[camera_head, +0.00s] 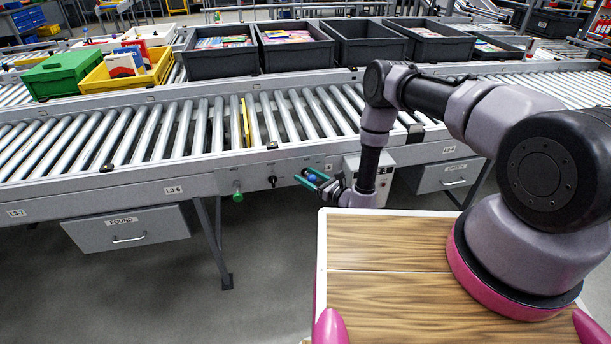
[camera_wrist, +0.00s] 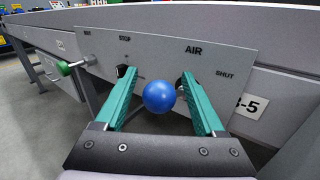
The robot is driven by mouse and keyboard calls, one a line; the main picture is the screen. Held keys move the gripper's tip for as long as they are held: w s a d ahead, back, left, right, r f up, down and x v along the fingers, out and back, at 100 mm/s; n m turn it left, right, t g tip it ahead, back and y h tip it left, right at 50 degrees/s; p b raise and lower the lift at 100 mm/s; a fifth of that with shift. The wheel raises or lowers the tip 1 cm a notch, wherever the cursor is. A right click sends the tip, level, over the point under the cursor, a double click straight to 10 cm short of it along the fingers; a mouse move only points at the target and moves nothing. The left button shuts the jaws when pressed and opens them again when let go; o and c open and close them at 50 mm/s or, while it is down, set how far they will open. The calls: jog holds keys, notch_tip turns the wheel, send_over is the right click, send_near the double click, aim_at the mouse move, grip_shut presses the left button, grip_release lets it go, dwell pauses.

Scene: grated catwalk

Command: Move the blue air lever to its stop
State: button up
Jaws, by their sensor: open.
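The blue air lever's ball knob (camera_wrist: 159,97) shows in the wrist view between the two green fingers of my gripper (camera_wrist: 161,104). The fingers are apart, one on each side of the ball, with a visible gap at the left; contact at the right cannot be told. The lever's shaft is mostly hidden behind the ball. The grey panel (camera_wrist: 155,52) behind it bears the words "AIR" and "SHUT" at the right and "STOP" further left. In the head view my gripper (camera_head: 313,179) is at the conveyor's side rail, with the blue knob (camera_head: 311,177) between its fingers.
A green knob (camera_head: 237,195) and a black switch (camera_head: 272,181) sit left of the lever. A drawer labelled "FOUND" (camera_head: 126,230) hangs below the rail. The roller conveyor (camera_head: 180,128) lies above, with grey bins (camera_head: 220,61) behind. Open floor lies left of my wooden top.

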jog(key=shift+w+a, duration=0.35)
jog(key=shift+a, duration=0.1)
grip_shut()
jog(key=shift+s, duration=0.1)
jog(key=shift+s+d+f+n+t+y, duration=0.1)
jog(key=shift+s+f+n+t+y, duration=0.15)
jog(key=shift+f+n+y, duration=0.45)
jog(key=shift+s+d+f+n+t+y, duration=0.1)
jog(key=shift+f+n+t+y, duration=0.25)
jog(key=shift+n+y, duration=0.75)
jog(key=shift+s+f+n+t+y, duration=0.2)
jog(key=shift+f+n+y, duration=0.3)
jog(key=shift+n+y, duration=0.35)
